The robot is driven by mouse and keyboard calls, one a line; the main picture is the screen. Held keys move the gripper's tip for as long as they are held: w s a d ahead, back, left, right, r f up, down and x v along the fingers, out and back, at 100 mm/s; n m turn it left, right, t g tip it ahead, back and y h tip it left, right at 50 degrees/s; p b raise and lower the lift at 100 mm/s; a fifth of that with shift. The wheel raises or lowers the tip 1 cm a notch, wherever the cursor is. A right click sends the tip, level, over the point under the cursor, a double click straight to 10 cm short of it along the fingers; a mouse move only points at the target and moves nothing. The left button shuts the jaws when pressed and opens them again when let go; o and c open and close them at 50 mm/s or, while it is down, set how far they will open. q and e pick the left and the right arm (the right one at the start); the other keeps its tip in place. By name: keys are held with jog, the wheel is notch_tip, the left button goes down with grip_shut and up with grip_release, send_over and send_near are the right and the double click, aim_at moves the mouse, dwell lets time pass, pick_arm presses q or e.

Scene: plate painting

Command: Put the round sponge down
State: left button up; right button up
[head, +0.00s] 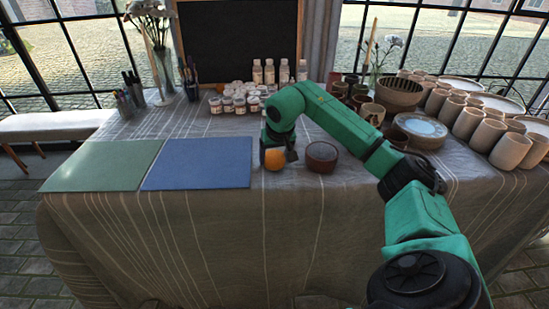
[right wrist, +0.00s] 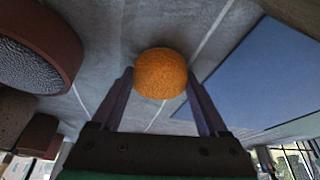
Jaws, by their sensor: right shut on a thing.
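The round sponge (head: 274,160) is orange and sits at or just above the tablecloth, between the blue mat and a brown bowl. It also shows in the right wrist view (right wrist: 160,74), between the tips of two dark fingers. Whether the sponge touches the cloth is hard to tell. My left gripper is in neither view.
The blue mat (head: 198,163) lies left of the sponge, with a green mat (head: 103,166) beyond it. The brown bowl (head: 321,158) stands close on the right. Paint jars (head: 240,106) stand behind, and several cups (head: 511,151) and plates fill the right side.

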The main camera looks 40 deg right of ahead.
jog(key=o, duration=1.2)
jog(key=shift+r, duration=0.35)
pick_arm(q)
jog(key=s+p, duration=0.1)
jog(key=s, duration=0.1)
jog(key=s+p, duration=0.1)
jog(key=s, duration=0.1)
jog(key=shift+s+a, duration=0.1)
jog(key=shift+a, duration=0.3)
pick_arm(e)
jog(key=v, duration=1.1)
jog(key=shift+r, duration=0.2)
jog(key=shift+s, duration=0.15)
